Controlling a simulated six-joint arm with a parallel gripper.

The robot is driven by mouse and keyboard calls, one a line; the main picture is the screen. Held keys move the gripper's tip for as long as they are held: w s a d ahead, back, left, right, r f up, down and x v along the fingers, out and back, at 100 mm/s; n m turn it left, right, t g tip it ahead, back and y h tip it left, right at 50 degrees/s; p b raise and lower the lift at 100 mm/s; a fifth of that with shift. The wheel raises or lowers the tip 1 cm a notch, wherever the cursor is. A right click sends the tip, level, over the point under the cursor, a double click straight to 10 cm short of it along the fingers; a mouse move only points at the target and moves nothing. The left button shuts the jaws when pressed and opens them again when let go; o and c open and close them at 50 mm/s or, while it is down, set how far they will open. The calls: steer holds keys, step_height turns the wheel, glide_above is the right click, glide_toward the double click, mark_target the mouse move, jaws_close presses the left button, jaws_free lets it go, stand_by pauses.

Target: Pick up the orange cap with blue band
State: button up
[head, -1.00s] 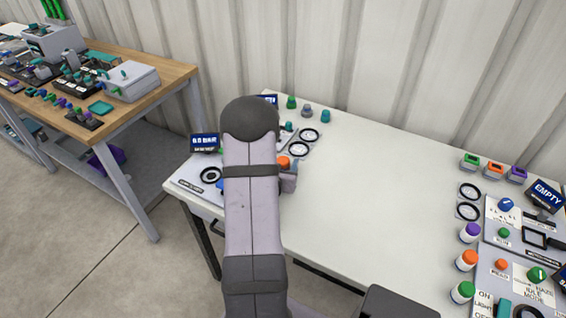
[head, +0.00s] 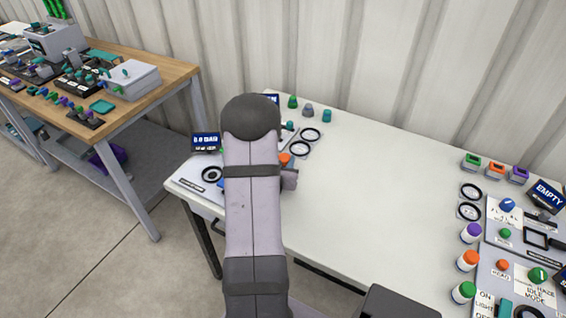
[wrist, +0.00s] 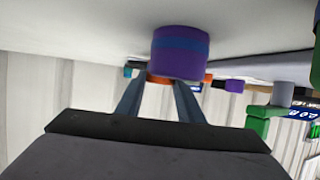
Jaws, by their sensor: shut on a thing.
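In the wrist view, which is upside down, my gripper's (wrist: 160,82) two fingers converge on an orange cap (wrist: 160,78). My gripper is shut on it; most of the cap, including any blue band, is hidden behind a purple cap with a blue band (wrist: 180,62). The purple cap is large and close, and overlaps the tip area. In the head view an orange cap (head: 285,159) shows just right of my arm, at the left end of the white table. My gripper there is mostly hidden by the arm.
Green (head: 292,102), grey (head: 308,110) and teal (head: 327,116) pieces stand at the table's back edge. Black rings (head: 310,135) and a small display (head: 205,142) are near my arm. The white table's (head: 385,190) middle is clear. Panels and bottles crowd its right end.

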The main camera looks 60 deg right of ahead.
step_height(320, 180, up, 9)
steer(key=shift+r, duration=0.1)
steer(key=shift+w+a+r, duration=0.1)
steer(key=shift+w+a, duration=0.1)
steer(key=shift+w, duration=0.25)
steer(key=w+a+p, duration=0.5)
steer(key=w+a, duration=1)
steer(key=w, duration=0.1)
steer(key=shift+w+f, duration=0.3)
steer(key=shift+f, duration=0.15)
step_height(320, 180, down, 4)
steer(key=b, duration=0.4)
steer(key=shift+f+b, duration=0.25)
steer(key=shift+b, duration=0.05)
steer(key=shift+f+b, duration=0.95)
steer(key=shift+f, duration=0.6)
